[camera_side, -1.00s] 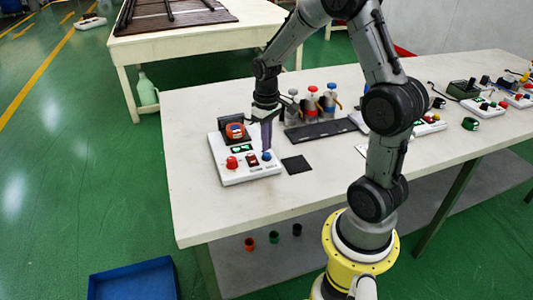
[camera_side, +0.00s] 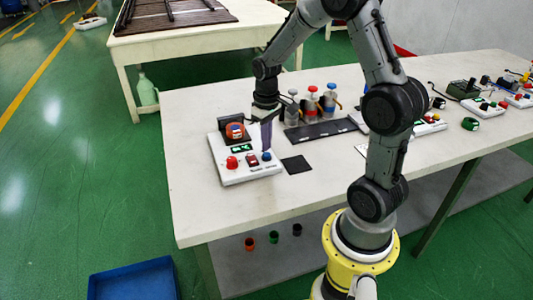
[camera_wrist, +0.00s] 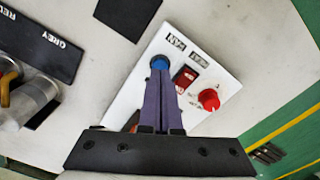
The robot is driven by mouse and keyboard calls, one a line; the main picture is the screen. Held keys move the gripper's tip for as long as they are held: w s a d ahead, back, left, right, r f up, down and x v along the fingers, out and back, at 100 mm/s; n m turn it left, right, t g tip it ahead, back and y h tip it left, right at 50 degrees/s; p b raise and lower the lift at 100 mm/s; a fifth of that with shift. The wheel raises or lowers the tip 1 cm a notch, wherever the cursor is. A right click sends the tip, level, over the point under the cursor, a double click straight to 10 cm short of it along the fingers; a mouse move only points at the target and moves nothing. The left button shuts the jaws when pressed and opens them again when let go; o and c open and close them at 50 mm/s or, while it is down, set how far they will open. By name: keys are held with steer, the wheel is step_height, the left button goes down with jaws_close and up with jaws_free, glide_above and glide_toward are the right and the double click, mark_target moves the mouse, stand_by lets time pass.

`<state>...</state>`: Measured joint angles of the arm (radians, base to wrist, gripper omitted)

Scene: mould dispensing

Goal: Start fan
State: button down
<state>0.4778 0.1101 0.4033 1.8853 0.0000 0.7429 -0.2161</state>
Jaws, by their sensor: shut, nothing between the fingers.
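The white control box (camera_side: 226,176) sits near the left end of the table. It has a red knob (camera_side: 232,162), a red switch (camera_side: 252,159) and a blue button (camera_side: 267,156) along its front. In the wrist view the blue button (camera_wrist: 159,62) is near the printed word FAN, and the red switch (camera_wrist: 185,77) is near HEAT. My gripper (camera_wrist: 161,72) is shut and empty, pointing down with its tips at the blue button; whether they touch I cannot tell.
A black pad (camera_side: 296,164) lies right of the box. Behind it, several bottles (camera_side: 312,103) stand by a dark labelled strip (camera_side: 320,131). More control boxes (camera_side: 484,106) are at the right. The table front is clear.

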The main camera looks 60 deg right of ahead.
mark_target(267, 153)
steer(key=shift+f, duration=1)
stand_by(0.6)
step_height(267, 153, up, 11)
stand_by(1.3)
stand_by(0.4)
